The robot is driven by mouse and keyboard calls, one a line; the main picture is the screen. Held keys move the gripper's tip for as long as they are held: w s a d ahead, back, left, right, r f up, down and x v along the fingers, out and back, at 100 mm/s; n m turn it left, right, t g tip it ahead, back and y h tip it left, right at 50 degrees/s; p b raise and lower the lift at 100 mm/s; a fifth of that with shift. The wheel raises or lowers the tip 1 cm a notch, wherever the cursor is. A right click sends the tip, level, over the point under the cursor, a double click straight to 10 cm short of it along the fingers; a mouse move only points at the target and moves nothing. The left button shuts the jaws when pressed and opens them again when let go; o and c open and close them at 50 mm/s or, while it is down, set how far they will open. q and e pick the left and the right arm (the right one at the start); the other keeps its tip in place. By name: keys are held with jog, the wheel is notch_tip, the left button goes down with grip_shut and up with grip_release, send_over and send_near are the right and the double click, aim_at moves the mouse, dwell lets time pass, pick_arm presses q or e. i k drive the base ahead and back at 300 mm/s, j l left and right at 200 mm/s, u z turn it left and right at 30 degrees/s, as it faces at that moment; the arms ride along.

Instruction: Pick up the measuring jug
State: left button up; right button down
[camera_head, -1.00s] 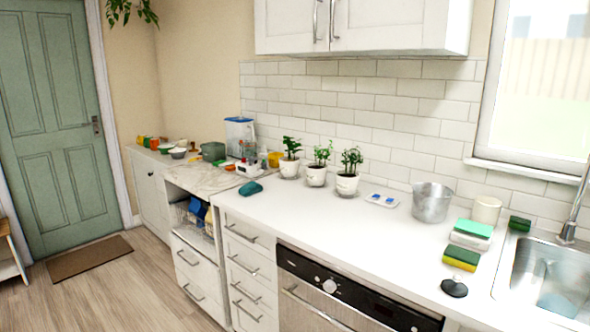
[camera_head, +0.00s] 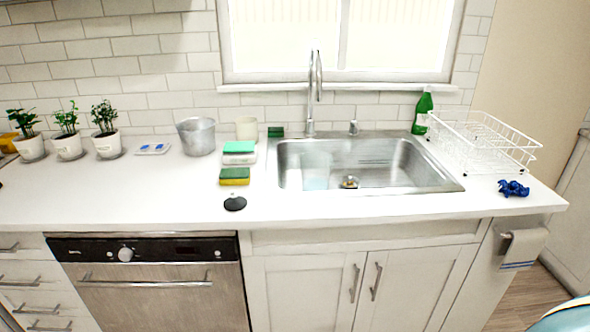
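A grey metal jug (camera_head: 197,137), which looks like the measuring jug, stands upright on the white counter left of the sink. It is near the tiled back wall, beside a cream cup (camera_head: 246,129). No handle or markings can be made out on it. Neither of my grippers is in view.
Sponges (camera_head: 235,176) and a black round item (camera_head: 235,203) lie right of the jug. Potted plants (camera_head: 106,130) and a small tray (camera_head: 153,148) are to its left. The sink (camera_head: 360,163) and a wire dish rack (camera_head: 480,140) are farther right. The counter (camera_head: 110,195) front is clear.

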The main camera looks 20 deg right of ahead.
aim_at(312, 174)
jog(key=i+l, duration=0.1)
jog(key=i, duration=0.25)
jog(key=i+l+z, duration=0.1)
jog(key=i+z, duration=0.65)
